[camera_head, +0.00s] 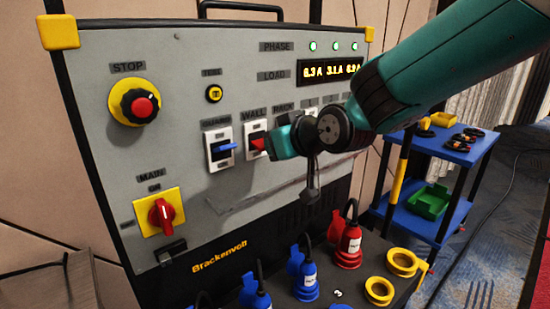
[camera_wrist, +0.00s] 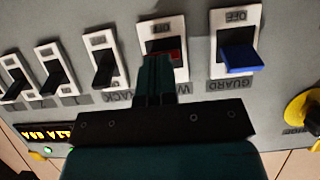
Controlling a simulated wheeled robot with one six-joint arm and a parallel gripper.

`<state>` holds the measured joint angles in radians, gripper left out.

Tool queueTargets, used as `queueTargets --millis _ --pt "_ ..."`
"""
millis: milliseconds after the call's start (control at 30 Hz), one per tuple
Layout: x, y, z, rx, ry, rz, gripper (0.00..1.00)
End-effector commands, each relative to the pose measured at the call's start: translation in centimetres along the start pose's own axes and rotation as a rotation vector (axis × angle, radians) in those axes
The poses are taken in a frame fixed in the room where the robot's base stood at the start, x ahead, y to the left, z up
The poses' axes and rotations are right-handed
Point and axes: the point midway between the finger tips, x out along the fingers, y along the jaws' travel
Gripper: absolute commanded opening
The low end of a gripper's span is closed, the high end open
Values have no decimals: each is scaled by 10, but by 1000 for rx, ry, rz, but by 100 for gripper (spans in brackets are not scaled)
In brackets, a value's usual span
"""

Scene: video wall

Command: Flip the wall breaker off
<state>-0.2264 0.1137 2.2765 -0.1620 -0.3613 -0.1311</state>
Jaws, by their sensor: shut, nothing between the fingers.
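The wall breaker is a red lever (camera_head: 258,144) in a white frame (camera_head: 257,128) under a WALL label, on the grey panel. In the wrist view, which shows the panel upside down, the red lever (camera_wrist: 174,56) shows partly behind my fingers. My gripper (camera_head: 274,143) has teal fingers, closed together and empty. It is just right of the red lever in the head view, and its tips (camera_wrist: 155,62) overlap the lever in the wrist view. I cannot tell whether they touch. The lever's on or off position is unclear.
A breaker with a blue lever (camera_head: 226,147), labelled GUARD (camera_wrist: 228,85), is close beside it. Several black-levered breakers (camera_wrist: 104,68) are on the other side. The STOP button (camera_head: 141,106) and red MAIN switch (camera_head: 161,215) are at left. Plugs (camera_head: 306,276) stand below.

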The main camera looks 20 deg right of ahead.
Motion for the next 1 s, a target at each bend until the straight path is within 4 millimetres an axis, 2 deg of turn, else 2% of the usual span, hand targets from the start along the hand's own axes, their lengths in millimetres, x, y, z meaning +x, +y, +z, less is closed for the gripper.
queueTargets --millis 100,700,1000 --pt "3 0 6 -1 41 2 0" --pt "-6 0 -12 0 35 0 0" --pt "-6 0 -13 0 34 0 0"
